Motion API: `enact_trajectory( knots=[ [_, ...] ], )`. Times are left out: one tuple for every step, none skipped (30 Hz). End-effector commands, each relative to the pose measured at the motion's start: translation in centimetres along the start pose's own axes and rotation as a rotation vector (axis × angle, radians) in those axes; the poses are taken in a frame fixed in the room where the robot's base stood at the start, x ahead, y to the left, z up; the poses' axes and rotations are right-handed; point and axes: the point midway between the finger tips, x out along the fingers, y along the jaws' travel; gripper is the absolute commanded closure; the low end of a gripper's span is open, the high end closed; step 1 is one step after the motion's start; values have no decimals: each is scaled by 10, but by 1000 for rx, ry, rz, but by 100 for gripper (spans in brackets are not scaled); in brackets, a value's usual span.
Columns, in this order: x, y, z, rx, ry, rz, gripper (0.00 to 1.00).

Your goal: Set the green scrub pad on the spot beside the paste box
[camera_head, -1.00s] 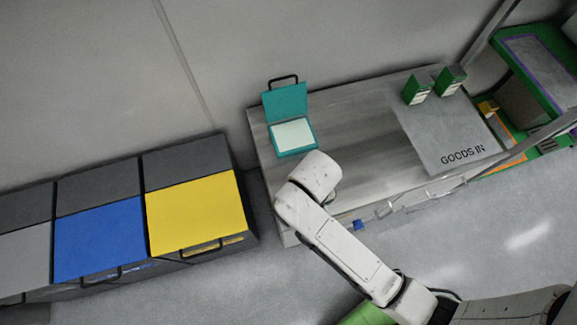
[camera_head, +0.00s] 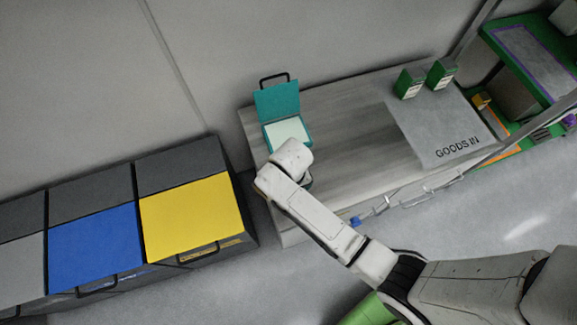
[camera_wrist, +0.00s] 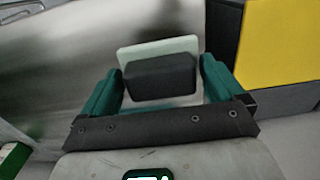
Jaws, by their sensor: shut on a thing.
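My gripper (camera_wrist: 160,84) has teal fingers and is shut on a dark grip block in the wrist view. A pale green pad (camera_wrist: 158,48) shows behind and beneath this block; I take both together as the green scrub pad.
The grey table (camera_head: 350,130) is bare in the middle. Two green cartons (camera_head: 410,84) (camera_head: 441,73) stand on the GOODS IN mat (camera_head: 440,125) at the right. Bins with yellow (camera_head: 192,215) and blue (camera_head: 95,248) lids stand left of the table. A rail runs along its front.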

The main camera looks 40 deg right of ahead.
Motion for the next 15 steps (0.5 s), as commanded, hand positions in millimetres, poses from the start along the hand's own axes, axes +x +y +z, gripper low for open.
enact_trajectory(
  knots=[
    [5,0,-4,0,-1,1,34],
    [7,0,-6,0,-1,1,34],
    [9,-1,-8,0,0,1,34],
    [10,-1,-9,0,1,0,34],
    [11,-1,-10,-1,1,0,34],
    [13,-1,-11,-1,0,0,34],
    [15,-1,-12,0,-1,1,34],
    [17,-1,-14,0,-1,1,34],
    [22,-1,-16,0,-2,1,34],
    [28,-1,-15,-1,-2,1,34],
    [32,-1,-15,-1,-3,2,34],
    [37,-1,-15,-1,-1,1,34],
    [41,-1,-15,-1,-2,2,34],
    [44,-1,-15,-1,-2,1,34],
    [46,-1,-15,0,0,1,34]
  ],
)
